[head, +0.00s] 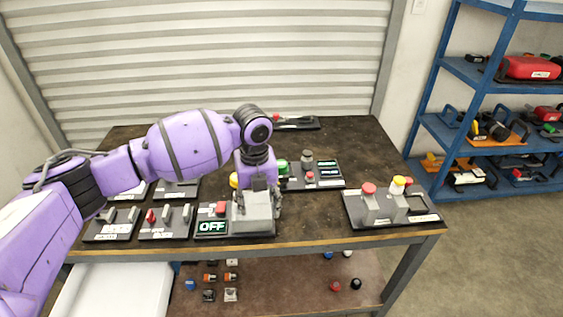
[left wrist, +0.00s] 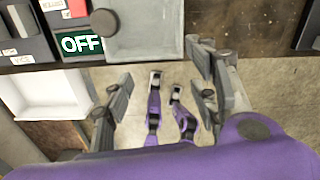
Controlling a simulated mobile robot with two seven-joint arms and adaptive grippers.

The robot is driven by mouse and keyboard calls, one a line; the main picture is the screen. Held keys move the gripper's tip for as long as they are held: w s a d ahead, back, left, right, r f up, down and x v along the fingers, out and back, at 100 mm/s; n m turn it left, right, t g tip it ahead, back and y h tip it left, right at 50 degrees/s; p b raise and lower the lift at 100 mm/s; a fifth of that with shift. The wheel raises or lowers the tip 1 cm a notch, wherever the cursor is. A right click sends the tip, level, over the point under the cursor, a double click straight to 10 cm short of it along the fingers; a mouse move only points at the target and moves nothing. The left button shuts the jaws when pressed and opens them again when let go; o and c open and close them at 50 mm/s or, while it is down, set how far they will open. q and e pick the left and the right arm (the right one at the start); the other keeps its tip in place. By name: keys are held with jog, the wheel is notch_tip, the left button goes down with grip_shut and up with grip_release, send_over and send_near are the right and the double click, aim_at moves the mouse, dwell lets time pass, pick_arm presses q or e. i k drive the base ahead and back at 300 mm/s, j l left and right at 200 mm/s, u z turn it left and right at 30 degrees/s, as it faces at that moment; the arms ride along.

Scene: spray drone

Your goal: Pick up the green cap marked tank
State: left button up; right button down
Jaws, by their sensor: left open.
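A green cap (head: 282,166) shows in the head view on a dark panel just behind and to the right of my left gripper (head: 261,190). It is partly hidden by the gripper and wrist, and I cannot read any marking on it. My left gripper points down over the front middle of the table, above or beside a grey box (head: 254,217). In the left wrist view its fingers (left wrist: 160,95) are spread with no object held between them. The grey box (left wrist: 145,30) also shows there, but the green cap does not. My right gripper is not in view.
The dark table (head: 338,135) holds several control panels. An OFF sign (head: 211,227) is at the front, left of the grey box. A panel with red and yellow buttons (head: 390,208) stands at the right. Blue shelves (head: 440,130) are beyond. The table's back right is clear.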

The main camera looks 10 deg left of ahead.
aim_at(283, 164)
jog(key=i, duration=0.9)
